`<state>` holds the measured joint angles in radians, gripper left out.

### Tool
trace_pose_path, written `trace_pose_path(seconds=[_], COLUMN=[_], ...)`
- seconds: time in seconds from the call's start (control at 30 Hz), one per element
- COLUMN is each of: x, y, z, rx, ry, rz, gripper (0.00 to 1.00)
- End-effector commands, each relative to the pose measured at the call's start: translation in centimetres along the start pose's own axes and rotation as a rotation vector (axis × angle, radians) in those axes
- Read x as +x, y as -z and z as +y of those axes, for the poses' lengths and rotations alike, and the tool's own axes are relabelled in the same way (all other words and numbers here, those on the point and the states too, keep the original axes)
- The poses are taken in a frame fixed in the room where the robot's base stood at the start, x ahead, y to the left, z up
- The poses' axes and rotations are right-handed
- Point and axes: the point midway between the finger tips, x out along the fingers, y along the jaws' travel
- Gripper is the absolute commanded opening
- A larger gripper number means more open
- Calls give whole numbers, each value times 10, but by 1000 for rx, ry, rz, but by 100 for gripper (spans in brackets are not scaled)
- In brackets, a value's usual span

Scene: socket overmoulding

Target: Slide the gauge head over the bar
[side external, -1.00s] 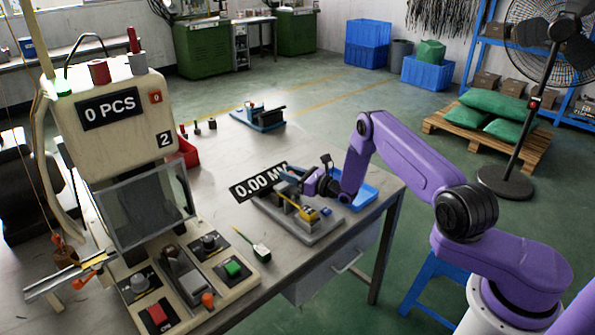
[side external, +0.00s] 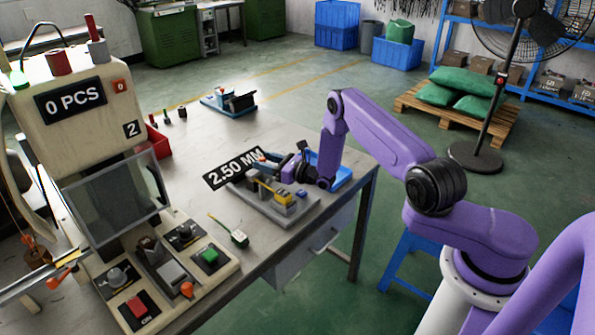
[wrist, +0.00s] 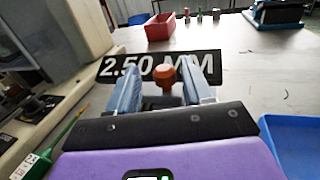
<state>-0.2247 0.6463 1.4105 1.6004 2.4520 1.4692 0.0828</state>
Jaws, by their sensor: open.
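The gauge (side external: 272,208) is a grey plate with raised blocks on the bench, at the middle of the side view. A yellow part (side external: 285,197), seemingly its head, sits on it; the bar cannot be made out clearly. A black sign (side external: 236,168) behind it reads 2.50 MM, and it also shows in the wrist view (wrist: 112,68). My gripper (side external: 268,164) is low over the far side of the gauge. In the wrist view, its blue-grey fingers (wrist: 160,72) stand apart on either side of an orange-brown knob (wrist: 163,77). Contact with the knob cannot be told.
A blue tray (side external: 343,178) lies beside the gauge, close to my wrist. The press machine (side external: 75,130) stands left, its control panel (side external: 165,275) in front. A green-handled tool (side external: 238,237) lies between panel and gauge. A red bin (side external: 157,143) and blue fixture (side external: 228,105) are farther back.

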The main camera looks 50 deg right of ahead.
Motion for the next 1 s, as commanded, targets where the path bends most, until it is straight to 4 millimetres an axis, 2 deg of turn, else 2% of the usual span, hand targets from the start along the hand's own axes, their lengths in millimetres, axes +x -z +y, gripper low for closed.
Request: trace_pose_path(seconds=[0.4,0.6,0.8,1.0], x=[-87,-124,-146,-152], y=[0,0,0,0], z=[-1,0,1,2], rx=[3,3,1,1], ry=[3,2,-2,-3], rz=[2,1,0,-1], gripper=[50,50,50,50])
